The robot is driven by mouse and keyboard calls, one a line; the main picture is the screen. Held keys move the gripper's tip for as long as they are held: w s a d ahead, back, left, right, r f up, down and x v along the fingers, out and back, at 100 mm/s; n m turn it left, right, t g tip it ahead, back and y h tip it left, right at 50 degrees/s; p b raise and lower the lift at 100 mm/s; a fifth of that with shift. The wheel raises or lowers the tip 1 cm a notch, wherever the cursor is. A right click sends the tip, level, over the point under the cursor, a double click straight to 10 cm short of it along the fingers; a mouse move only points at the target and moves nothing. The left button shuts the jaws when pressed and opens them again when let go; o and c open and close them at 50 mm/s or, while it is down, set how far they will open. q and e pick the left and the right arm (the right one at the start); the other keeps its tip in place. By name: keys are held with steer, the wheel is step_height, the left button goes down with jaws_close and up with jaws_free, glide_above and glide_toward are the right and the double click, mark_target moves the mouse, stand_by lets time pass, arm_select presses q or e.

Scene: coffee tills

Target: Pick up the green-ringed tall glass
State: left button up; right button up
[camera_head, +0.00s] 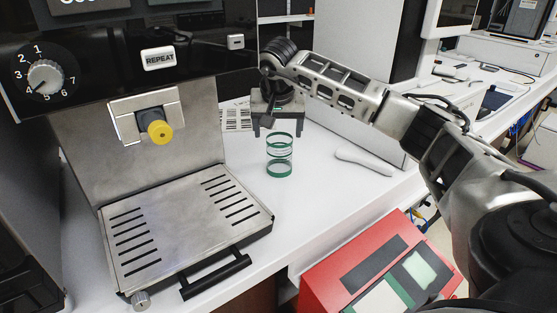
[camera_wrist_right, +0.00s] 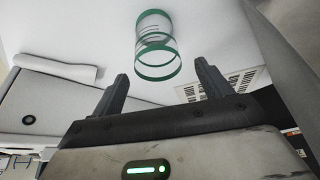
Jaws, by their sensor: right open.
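The green-ringed tall glass (camera_head: 279,155) stands upright on the white counter, right of the coffee machine in the head view. It is clear with green bands at its rim and base. In the right wrist view the glass (camera_wrist_right: 157,45) shows beyond the fingertips, roughly in line with the gap between them. My right gripper (camera_head: 264,124) is behind the glass in the head view, with its fingers pointing down. Its two fingers are spread in the right wrist view (camera_wrist_right: 160,80), with nothing between them. My left gripper is not in view.
The coffee machine's drip tray (camera_head: 185,222) with a black handle (camera_head: 215,276) lies left of the glass. A white handle-shaped object (camera_head: 364,160) lies to its right. A printed sheet (camera_head: 236,118) lies behind. A red device (camera_head: 375,268) stands in front of the counter's edge.

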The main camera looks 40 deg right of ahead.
mark_target(279, 152)
steer(key=x, duration=0.3)
steer(key=shift+f, duration=0.15)
steer(key=shift+s+x, duration=0.15)
steer(key=shift+x, duration=1.2)
steer(key=shift+s+x, duration=0.2)
steer(key=shift+x, duration=1.15)
steer(key=c, duration=1.1)
